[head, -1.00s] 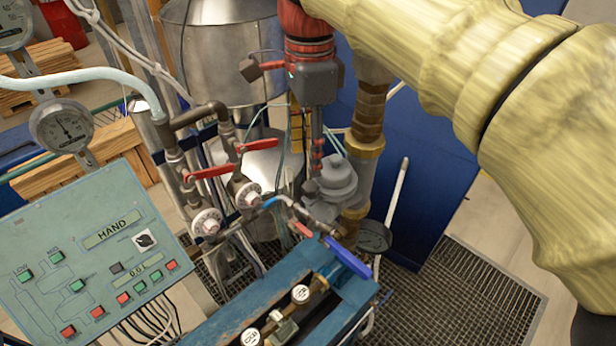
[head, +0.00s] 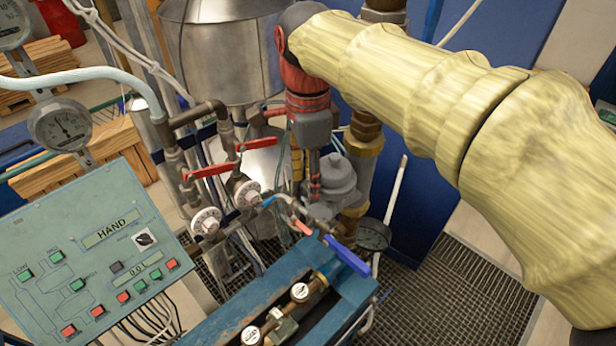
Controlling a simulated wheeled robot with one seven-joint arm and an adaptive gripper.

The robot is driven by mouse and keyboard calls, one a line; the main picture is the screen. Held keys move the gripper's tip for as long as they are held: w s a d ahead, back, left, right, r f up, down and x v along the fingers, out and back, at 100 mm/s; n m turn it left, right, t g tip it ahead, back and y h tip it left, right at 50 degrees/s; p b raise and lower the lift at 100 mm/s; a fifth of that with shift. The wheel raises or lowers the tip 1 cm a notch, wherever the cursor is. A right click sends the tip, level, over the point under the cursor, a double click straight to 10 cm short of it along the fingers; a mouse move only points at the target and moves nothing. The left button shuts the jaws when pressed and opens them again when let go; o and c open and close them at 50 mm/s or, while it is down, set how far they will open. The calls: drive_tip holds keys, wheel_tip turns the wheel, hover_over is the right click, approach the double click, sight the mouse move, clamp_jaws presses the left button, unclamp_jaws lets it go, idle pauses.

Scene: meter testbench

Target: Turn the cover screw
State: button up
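My arm comes in from the right in a pale yellow sleeve and bends down at a red wrist. My gripper (head: 314,185) hangs below it, pointing down, beside a grey rounded housing (head: 340,178). Its fingertips are small and blend with the pipes behind, so I cannot tell whether they are open or touching anything. The blue bench (head: 245,305) below carries small round white-faced meters, one (head: 299,292) near its middle and another (head: 250,335) nearer the front. I cannot pick out the cover screw for sure; it is too small or hidden.
A control panel (head: 92,252) marked HAND stands at the left. Red-handled valves (head: 209,171) and pipes crowd the space left of my gripper. A steel tank (head: 220,55) stands behind. The floor grate (head: 455,290) at right is clear.

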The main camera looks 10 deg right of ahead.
drive_tip(key=c, duration=1)
drive_tip(key=shift+n, duration=0.3)
drive_tip(key=n, duration=0.4)
drive_tip(key=shift+s, duration=0.1)
drive_tip(key=n, duration=0.4)
drive_tip(key=shift+r+n, duration=0.1)
drive_tip(key=shift+n, duration=0.3)
drive_tip(key=n, duration=0.4)
drive_tip(key=shift+d+n, duration=0.1)
drive_tip(key=shift+n, duration=0.2)
drive_tip(key=n, duration=0.4)
drive_tip(key=shift+d+n+p, duration=0.1)
drive_tip(key=shift+n+p, duration=0.2)
